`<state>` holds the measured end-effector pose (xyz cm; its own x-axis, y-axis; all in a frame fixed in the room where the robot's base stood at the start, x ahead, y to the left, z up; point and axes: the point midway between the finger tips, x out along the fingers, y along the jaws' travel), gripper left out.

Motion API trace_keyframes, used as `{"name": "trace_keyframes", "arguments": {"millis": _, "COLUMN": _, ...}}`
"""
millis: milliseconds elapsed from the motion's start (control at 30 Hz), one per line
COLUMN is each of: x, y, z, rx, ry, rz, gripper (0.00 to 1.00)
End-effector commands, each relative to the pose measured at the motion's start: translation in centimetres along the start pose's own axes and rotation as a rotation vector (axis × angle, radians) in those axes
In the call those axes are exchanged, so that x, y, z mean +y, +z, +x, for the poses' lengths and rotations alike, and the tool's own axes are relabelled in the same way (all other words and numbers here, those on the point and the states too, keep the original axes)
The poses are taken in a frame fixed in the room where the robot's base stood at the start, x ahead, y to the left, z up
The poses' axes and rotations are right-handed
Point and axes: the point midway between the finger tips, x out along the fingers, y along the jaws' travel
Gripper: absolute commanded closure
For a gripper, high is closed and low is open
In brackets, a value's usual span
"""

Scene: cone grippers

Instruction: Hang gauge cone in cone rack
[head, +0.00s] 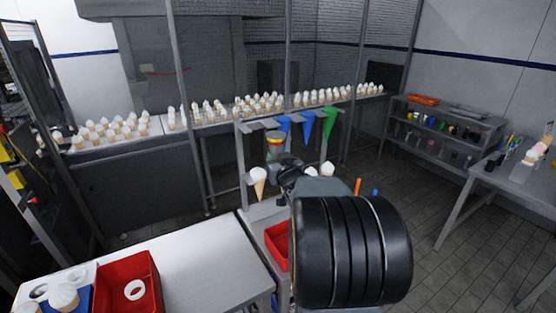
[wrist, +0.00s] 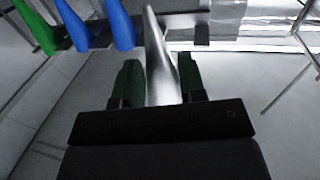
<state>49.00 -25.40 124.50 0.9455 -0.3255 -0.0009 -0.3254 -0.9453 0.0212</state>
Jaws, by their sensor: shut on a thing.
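My gripper (wrist: 160,78) is shut on the gauge cone (wrist: 158,60), a smooth silver taper between the two dark green fingers in the wrist view. In the head view the cone's wide upper part (head: 274,143) shows yellow, red and green bands, just below the rack's left end. My gripper (head: 287,178) is partly hidden there by my arm. The cone rack (head: 258,126) is a grey bar with prongs. Two blue cones (head: 308,128) and a green cone (head: 330,122) hang point down on it. I cannot tell whether the gauge cone touches the rack.
An ice cream cone (head: 258,180) stands left of my gripper. A red bin (head: 277,243) lies below, partly behind my arm. A steel table (head: 205,255) at front left carries a red tray (head: 112,272). Shelves (head: 440,130) stand right. Open floor lies right of my arm.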

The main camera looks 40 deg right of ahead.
Motion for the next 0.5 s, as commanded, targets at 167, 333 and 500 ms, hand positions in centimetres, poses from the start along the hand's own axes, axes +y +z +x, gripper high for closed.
{"name": "trace_keyframes", "arguments": {"millis": 167, "x": 0.0, "y": 0.1, "z": 0.1, "rx": 0.001, "ry": -0.007, "rz": -0.003, "gripper": 0.83}}
{"name": "trace_keyframes", "arguments": {"millis": 333, "x": -0.3, "y": 0.2, "z": 1.6, "rx": 0.001, "ry": -0.006, "rz": -0.003, "gripper": 0.83}}
{"name": "trace_keyframes", "arguments": {"millis": 500, "x": -0.5, "y": 0.2, "z": 3.3, "rx": 0.001, "ry": -0.004, "rz": -0.003, "gripper": 0.83}}
